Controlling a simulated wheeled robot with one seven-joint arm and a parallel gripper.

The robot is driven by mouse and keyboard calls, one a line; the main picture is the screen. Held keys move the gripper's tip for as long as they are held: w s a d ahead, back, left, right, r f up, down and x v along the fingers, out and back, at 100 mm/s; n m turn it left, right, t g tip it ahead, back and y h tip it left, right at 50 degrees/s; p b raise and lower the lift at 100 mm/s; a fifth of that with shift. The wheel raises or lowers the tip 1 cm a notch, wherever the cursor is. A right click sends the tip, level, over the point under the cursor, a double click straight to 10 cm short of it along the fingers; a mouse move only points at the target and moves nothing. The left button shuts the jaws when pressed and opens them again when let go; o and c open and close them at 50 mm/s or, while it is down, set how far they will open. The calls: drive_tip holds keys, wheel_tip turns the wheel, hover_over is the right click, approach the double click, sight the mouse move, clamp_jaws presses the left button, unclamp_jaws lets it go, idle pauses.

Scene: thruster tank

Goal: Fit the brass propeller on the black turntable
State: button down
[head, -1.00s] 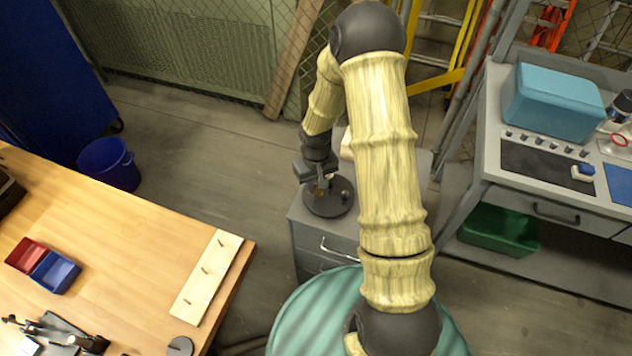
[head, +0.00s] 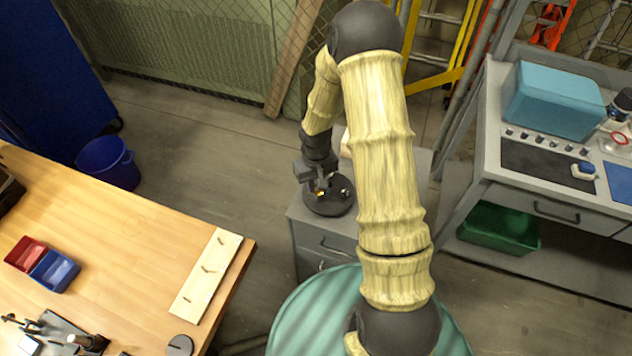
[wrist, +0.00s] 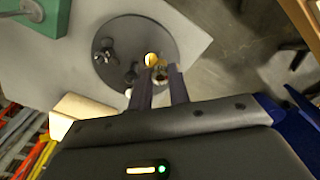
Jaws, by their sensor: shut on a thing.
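The black turntable (head: 328,207) is a round dark disc on a grey cabinet. It also shows in the wrist view (wrist: 112,68), with small dark fittings (wrist: 105,48) standing on it. My gripper (head: 319,188) is over the turntable's left part in the head view. In the wrist view my gripper (wrist: 158,72) is shut on the brass propeller (wrist: 152,60), at the right part of the disc. Only a small bright yellow piece of the propeller shows, also in the head view (head: 320,194). The fingers hide the rest. I cannot tell whether it touches the turntable or a post.
The grey cabinet (head: 318,241) has a little bare top around the turntable. A green drum (head: 312,313) stands in front. A wooden table (head: 120,240) with a pegged board (head: 207,277) is at left. A grey workbench (head: 490,190) with a teal box (head: 553,103) is at right.

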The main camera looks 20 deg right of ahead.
sight(316, 192)
drive_tip(key=shift+f, duration=0.15)
idle(0.5)
drive_tip(key=shift+f+b, duration=0.3)
drive_tip(key=shift+f, duration=0.05)
drive_tip(key=shift+f, duration=0.25)
idle(0.3)
drive_tip(key=shift+f+b, duration=0.35)
drive_tip(key=shift+b, duration=0.1)
drive_tip(key=shift+f, duration=0.15)
drive_tip(key=shift+d+f, duration=0.1)
drive_tip(key=shift+f, duration=0.1)
drive_tip(key=shift+f+b, duration=0.85)
drive_tip(key=shift+f, duration=0.15)
idle(0.5)
